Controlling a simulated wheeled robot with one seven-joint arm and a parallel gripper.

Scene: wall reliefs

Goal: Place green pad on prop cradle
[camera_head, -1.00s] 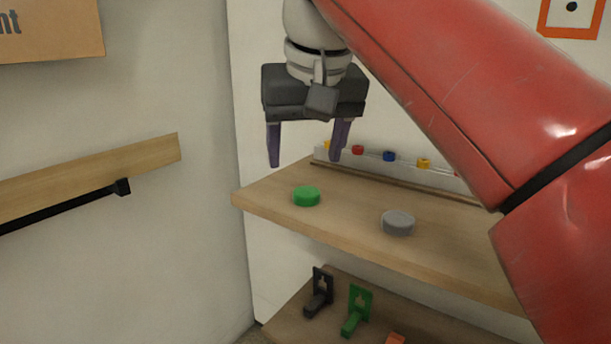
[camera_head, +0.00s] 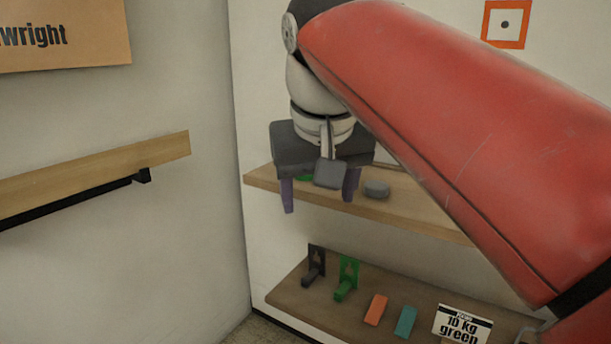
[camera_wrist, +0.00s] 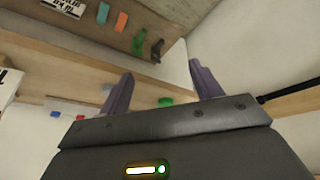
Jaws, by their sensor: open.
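The green pad (camera_head: 304,178) lies on the upper wooden shelf (camera_head: 420,212), mostly hidden behind my gripper in the head view. The wrist view shows the green pad (camera_wrist: 166,102) between and beyond my fingers. My gripper (camera_head: 318,199) is open and empty, its two purple fingers pointing down in front of the upper shelf's edge. Its fingers also show in the wrist view (camera_wrist: 161,75). On the lower shelf stand a green bracket (camera_head: 346,281) and a black bracket (camera_head: 314,268), each with an arm sticking forward. I cannot tell which thing is the prop cradle.
A grey round pad (camera_head: 376,188) lies right of the green one. The lower shelf (camera_head: 340,314) also holds an orange block (camera_head: 376,309), a teal block (camera_head: 405,321) and a sign (camera_head: 462,324). A wooden rail (camera_head: 90,170) runs along the left wall.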

